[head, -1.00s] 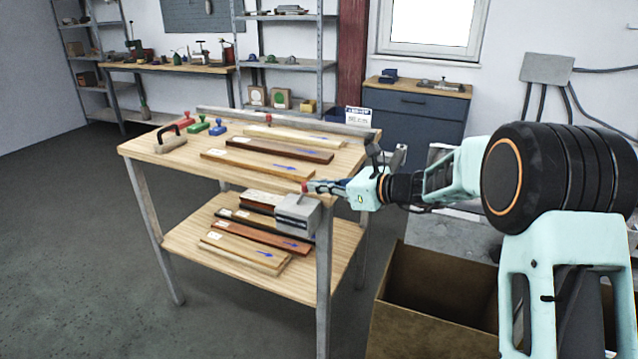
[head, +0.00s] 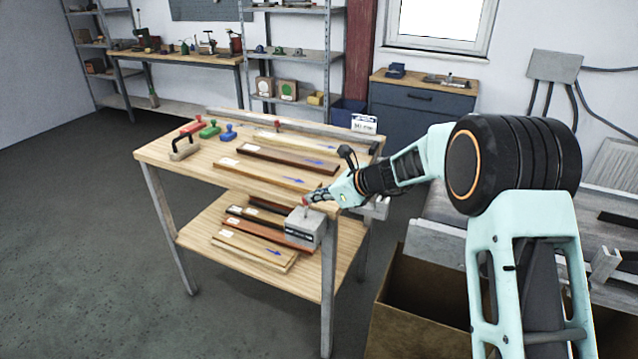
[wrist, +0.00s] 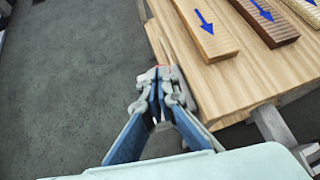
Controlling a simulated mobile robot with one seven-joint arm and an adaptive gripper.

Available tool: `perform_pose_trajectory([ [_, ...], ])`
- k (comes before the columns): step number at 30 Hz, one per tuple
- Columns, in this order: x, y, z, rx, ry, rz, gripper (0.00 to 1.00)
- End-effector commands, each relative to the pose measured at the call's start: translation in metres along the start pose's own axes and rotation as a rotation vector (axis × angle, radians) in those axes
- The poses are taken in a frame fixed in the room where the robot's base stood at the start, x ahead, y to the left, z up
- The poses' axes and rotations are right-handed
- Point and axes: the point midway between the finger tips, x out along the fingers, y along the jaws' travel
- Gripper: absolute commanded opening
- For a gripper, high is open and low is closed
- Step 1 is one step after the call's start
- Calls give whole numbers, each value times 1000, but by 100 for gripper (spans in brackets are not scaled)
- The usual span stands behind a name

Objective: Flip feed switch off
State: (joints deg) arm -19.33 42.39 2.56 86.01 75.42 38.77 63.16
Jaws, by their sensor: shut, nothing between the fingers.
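The feed switch is a grey box (head: 304,228) with a dark label, at the near right corner of the workbench, just below its top. A small red tip (head: 305,201) shows above the box, right at my fingers. My gripper (head: 311,199) is shut and empty, reaching in from the right and angled down over the box. In the wrist view my shut fingers (wrist: 160,80) cover most of the switch, and only bits of its pale box and a red edge show around them. The fingers hide the lever, so I cannot tell which way it stands or whether they touch it.
The wooden workbench (head: 205,170) carries several wood strips with blue arrows, stamps and a black-handled block. Its lower shelf (head: 210,238) holds more strips. An open cardboard box (head: 400,340) stands on the floor right of the bench. Floor to the left is clear.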

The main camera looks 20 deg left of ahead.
Motion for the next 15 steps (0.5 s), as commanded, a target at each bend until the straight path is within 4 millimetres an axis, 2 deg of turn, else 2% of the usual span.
perform_pose_trajectory([
  [1,-2,1,9,-7,25,3,0],
  [5,2,1,13,-18,86,3,0],
  [15,17,4,22,-14,79,2,0],
])
